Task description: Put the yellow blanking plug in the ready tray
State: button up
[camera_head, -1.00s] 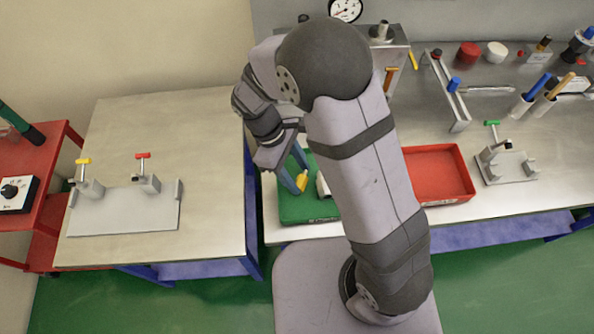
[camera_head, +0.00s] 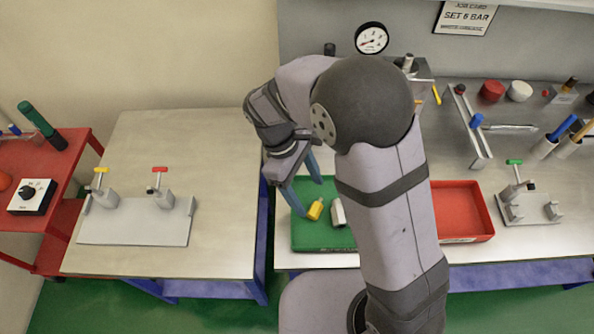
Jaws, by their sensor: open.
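The yellow blanking plug (camera_head: 315,209) lies in the green tray (camera_head: 312,236) at the front left of the long bench. A pale grey, hex-shaped part lies just right of it. My gripper (camera_head: 308,197) is open, with its two blue-grey fingers pointing down over the green tray. The left fingertip shows left of the plug, the other behind it. The plug looks free of the fingers. The tray's front label is too small to read. A red tray (camera_head: 462,236) stands further right, partly hidden by my arm, and its visible part looks empty.
A steel table (camera_head: 215,132) on the left holds a plate with yellow- and red-handled valves (camera_head: 135,228). A green-handled fixture (camera_head: 528,211) stands right of the red tray. A rail (camera_head: 476,150) and a gauge (camera_head: 371,38) are behind. My arm hides the bench middle.

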jog(key=b+v, duration=0.1)
jog(key=v, duration=0.7)
jog(key=shift+b, duration=0.3)
